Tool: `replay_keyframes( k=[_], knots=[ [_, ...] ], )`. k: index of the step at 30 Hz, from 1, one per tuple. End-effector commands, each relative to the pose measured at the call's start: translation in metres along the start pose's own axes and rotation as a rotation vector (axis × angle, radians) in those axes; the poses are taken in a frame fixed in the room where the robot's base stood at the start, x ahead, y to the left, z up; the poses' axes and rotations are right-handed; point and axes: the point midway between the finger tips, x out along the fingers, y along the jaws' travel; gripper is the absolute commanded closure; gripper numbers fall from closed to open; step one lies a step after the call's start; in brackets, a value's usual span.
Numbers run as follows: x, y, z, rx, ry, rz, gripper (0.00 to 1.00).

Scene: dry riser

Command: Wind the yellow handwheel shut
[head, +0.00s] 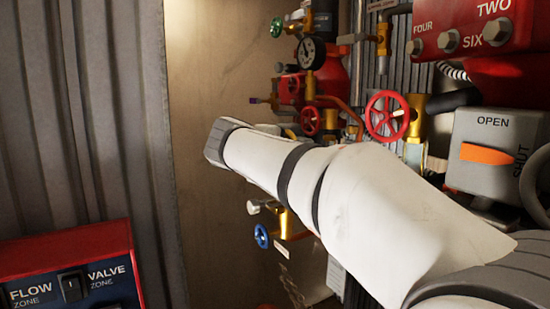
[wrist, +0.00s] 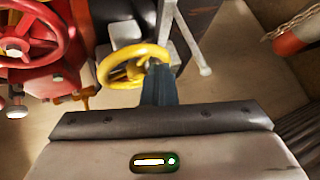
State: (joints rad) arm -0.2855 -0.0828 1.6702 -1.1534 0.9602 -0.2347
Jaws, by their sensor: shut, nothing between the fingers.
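The yellow handwheel (wrist: 107,72) is in the upper middle of the wrist view, a round rim with spokes. My gripper (wrist: 158,68) is shut and empty. Its dark fingertips overlap the right part of the wheel in the picture and hide some of the rim and centre. I cannot tell whether they touch it. In the head view my white arm crosses the middle, and my gripper is not visible there. I cannot make out the yellow wheel clearly in that view.
A large red handwheel (wrist: 28,38) is left of the yellow one. A grey lever (wrist: 191,42) stands to its right. The head view shows a red handwheel (head: 387,115), a gauge (head: 311,53), a blue handwheel (head: 262,236) and an OPEN/SHUT box (head: 492,181).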

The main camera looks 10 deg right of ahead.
Motion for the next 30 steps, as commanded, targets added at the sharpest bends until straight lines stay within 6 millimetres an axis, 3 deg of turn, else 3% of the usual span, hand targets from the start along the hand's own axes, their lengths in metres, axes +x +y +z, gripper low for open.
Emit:
replay_keyframes(
  k=[12,30],
  knots=[
    [0.022,0.005,-0.029,0.0,-0.003,0.0,1.0],
    [0.023,0.012,-0.034,0.001,-0.004,0.001,1.0]
  ],
)
